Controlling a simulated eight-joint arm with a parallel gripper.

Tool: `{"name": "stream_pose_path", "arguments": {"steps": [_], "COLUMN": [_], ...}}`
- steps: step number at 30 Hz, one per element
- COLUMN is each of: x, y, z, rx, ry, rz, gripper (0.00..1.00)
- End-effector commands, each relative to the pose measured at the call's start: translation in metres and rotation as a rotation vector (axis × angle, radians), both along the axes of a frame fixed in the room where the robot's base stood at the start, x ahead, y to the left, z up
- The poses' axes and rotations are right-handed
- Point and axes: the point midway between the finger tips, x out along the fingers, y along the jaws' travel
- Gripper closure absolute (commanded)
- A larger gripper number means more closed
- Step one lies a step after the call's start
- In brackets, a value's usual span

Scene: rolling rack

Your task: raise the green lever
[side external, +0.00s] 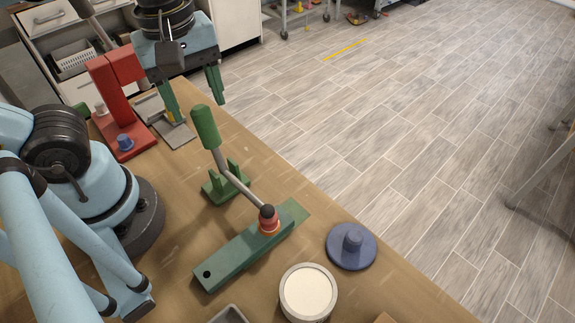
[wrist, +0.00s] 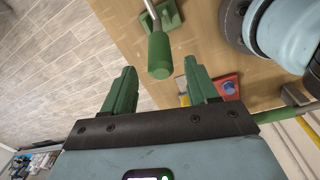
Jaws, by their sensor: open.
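The green lever's handle (side external: 205,127) is a thick green cylinder on a grey rod. The rod slants from a red-and-black joint on the green base plate (side external: 235,258), past a small forked green bracket (side external: 225,187), up to the handle. My gripper (side external: 196,106) is open and empty, its green fingers pointing down beyond the handle in the side view. In the wrist view the handle (wrist: 159,55) appears ahead, between the lines of the two fingers (wrist: 159,65). I see no contact, and the exact gap is unclear.
A red stand (side external: 112,85) with a blue knob is beside the gripper at the back left. A blue disc with a knob (side external: 351,246) and a round white-topped container (side external: 307,292) are near the base plate. The wooden table edge drops to the floor on the right.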

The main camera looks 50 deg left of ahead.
Motion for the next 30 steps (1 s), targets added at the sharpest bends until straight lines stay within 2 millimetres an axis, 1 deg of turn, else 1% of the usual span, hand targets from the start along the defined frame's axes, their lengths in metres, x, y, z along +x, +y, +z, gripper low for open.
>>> {"name": "stream_pose_path", "arguments": {"steps": [3,6,12,18,27,28,30], "x": [0.001,0.002,0.004,0.004,0.004,0.004,0.004], "y": [0.000,-0.001,-0.001,-0.001,-0.001,-0.001,-0.001], "z": [-0.019,-0.032,-0.052,-0.061,-0.062,-0.062,-0.062], "rx": [0.000,0.000,0.000,0.000,0.000,0.000,0.000], "ry": [0.000,0.000,-0.001,-0.001,-0.001,-0.001,-0.001], "rz": [0.000,-0.001,-0.001,-0.001,-0.001,-0.001,-0.001], "gripper": [0.42,0.42,0.42,0.42,0.42,0.43,0.54]}}
